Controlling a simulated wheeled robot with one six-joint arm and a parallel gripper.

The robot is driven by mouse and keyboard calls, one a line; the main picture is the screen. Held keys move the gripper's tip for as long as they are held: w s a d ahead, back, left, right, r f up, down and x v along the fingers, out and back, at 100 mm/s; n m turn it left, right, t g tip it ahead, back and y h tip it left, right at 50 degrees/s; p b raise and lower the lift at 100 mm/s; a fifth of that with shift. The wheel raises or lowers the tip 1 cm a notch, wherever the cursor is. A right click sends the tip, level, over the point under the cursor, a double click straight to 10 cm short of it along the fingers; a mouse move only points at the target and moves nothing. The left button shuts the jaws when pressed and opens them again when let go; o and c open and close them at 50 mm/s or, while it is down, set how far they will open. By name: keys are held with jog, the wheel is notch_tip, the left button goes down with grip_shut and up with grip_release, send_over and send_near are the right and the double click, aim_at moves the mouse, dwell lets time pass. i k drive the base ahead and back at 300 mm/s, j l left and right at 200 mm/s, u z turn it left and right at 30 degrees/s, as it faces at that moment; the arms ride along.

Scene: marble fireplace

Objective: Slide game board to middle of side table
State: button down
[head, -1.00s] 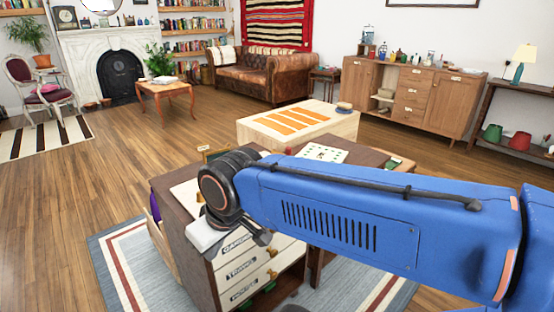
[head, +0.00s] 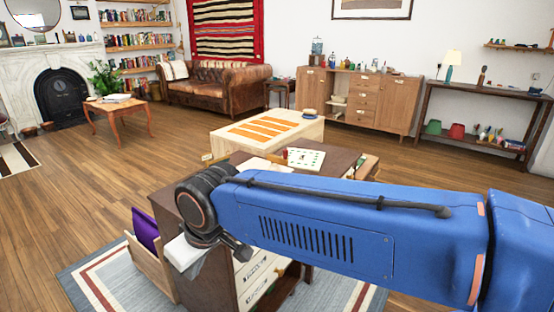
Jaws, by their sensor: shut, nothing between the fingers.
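A flat white board with small green marks (head: 305,158) lies on the dark brown top of a low cabinet (head: 340,162); it looks like the game board, but its markings are too small to read. A small orange-brown wooden table (head: 137,106), perhaps the side table, stands at the left with a pale flat item (head: 117,98) on it. A small dark table (head: 281,86) stands beside the sofa. My gripper (head: 190,256) hangs at the arm's left end, over the cabinet's near left side. It is shut and empty, apart from the board; its fingertips are hard to make out.
A pale wooden chest with orange stripes (head: 232,137) stands behind the cabinet. A leather sofa (head: 218,92), a sideboard (head: 358,103) and a console table (head: 470,90) line the back. Wooden floor (head: 80,190) is clear at left. My arm hides part of the cabinet.

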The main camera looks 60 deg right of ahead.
aim_at(304, 159)
jog(key=i+j+z, duration=0.45)
jog(key=j, duration=0.15)
jog(key=i+j+z, duration=0.15)
jog(key=j+z, duration=0.3)
jog(key=j, duration=0.2)
jog(key=i+j+z, duration=0.1)
jog(key=j+z, duration=0.35)
jog(key=j, duration=0.3)
jog(key=j+z, duration=0.4)
jog(key=j, duration=0.35)
jog(key=k+j+z, duration=0.1)
jog(key=j+z, duration=0.35)
jog(key=j, duration=0.35)
jog(key=i+j+z, duration=0.15)
jog(key=j, duration=0.15)
jog(key=i+j+z, duration=0.1)
jog(key=j, duration=0.2)
jog(key=i+j, duration=0.2)
jog(key=i, duration=0.15)
jog(key=i+j+z, duration=0.1)
jog(key=i+j, duration=0.15)
jog(key=i, duration=0.15)
